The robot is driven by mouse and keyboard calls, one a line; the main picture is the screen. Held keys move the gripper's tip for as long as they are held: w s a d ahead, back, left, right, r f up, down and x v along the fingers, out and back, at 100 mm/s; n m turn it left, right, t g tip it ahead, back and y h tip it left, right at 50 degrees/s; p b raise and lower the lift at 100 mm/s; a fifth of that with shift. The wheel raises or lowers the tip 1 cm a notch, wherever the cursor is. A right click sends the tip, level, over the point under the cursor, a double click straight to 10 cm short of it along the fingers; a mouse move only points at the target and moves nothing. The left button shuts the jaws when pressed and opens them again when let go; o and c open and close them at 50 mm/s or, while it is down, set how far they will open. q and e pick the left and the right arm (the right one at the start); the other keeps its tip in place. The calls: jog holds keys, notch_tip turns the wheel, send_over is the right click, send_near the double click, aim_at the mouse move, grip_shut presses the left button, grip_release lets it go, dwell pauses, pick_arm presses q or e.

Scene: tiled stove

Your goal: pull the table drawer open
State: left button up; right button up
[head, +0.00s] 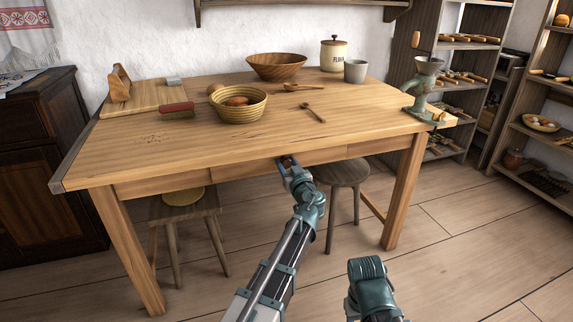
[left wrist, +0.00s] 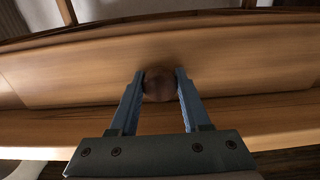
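The wooden table (head: 290,130) has a drawer front (head: 240,166) in its front apron, which looks flush with the apron. In the left wrist view the drawer front (left wrist: 240,65) fills the middle, with a round dark brown knob (left wrist: 159,84) on it. My left gripper (head: 288,163) is at the drawer front, below the tabletop edge. In the left wrist view its two blue fingers (left wrist: 160,76) stand on either side of the knob and appear to touch it. The gripper hides the knob in the head view.
Stools stand under the table at left (head: 185,210) and right (head: 342,175). A woven basket (head: 238,107), a wooden bowl (head: 276,66) and a grinder (head: 424,85) are on the tabletop. The floor in front is clear.

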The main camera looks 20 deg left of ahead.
pick_arm(q)
grip_shut()
dwell(1.0)
